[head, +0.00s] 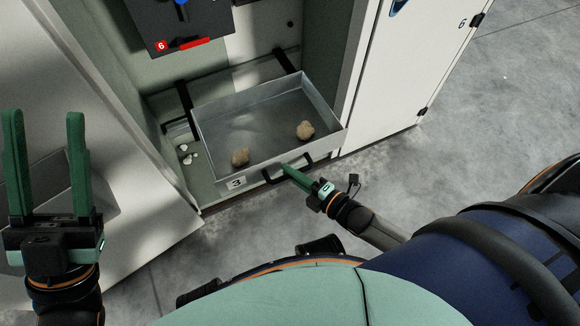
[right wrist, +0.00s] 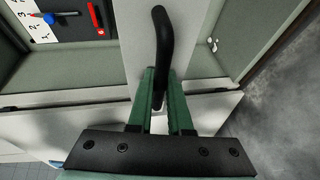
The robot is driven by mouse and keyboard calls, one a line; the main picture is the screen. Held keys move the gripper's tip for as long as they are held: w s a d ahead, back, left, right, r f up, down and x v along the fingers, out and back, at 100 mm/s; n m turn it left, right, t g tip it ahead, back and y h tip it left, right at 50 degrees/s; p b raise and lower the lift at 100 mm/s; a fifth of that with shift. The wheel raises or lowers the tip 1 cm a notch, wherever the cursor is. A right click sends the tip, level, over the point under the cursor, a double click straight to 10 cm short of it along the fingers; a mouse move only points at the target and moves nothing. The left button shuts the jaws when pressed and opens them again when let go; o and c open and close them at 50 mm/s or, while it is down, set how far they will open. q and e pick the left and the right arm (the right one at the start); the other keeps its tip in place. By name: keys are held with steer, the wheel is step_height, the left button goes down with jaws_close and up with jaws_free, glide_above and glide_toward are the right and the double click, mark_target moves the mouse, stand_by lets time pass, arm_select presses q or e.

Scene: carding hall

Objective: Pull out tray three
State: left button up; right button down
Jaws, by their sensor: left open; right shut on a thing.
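Tray three (head: 212,165) is a grey metal tray with a "3" label (head: 236,183) on its front. It sits low in the open cabinet and its front part reaches out past the cabinet's opening. Two tan lumps lie in it. My right gripper (head: 286,170) is shut on the tray's black handle (head: 271,179). In the right wrist view the handle (right wrist: 162,45) rises between the green fingers (right wrist: 160,90). My left gripper (head: 46,115) is open and empty, fingers up, at the far left, apart from the tray.
The cabinet's right door (head: 392,75), marked 6, stands open; a pale door panel (head: 75,70) is at left. White scraps (head: 188,154) lie on the cabinet floor left of the tray. A dark panel (head: 180,22) with a red 6 label is above. Concrete floor (head: 500,100) is clear at right.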

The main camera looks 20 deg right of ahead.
steer(key=shift+s, duration=0.1)
steer(key=c, duration=0.8)
jaws_free()
steer(key=shift+c, duration=0.2)
arm_select(q)
steer(key=w+n+y+p, duration=0.1)
steer(key=w+f+n+y+p, duration=0.1)
steer(key=y, duration=0.1)
steer(key=w+n+y+p, duration=0.1)
steer(key=shift+w+a+f+y, duration=0.15)
steer(key=shift+a+f+y, duration=0.15)
steer(key=shift+a+f, duration=0.05)
arm_select(e)
steer(key=v, duration=1.2)
steer(key=shift+s+r, duration=0.15)
steer(key=shift+s, duration=0.05)
steer(key=shift+d, duration=0.1)
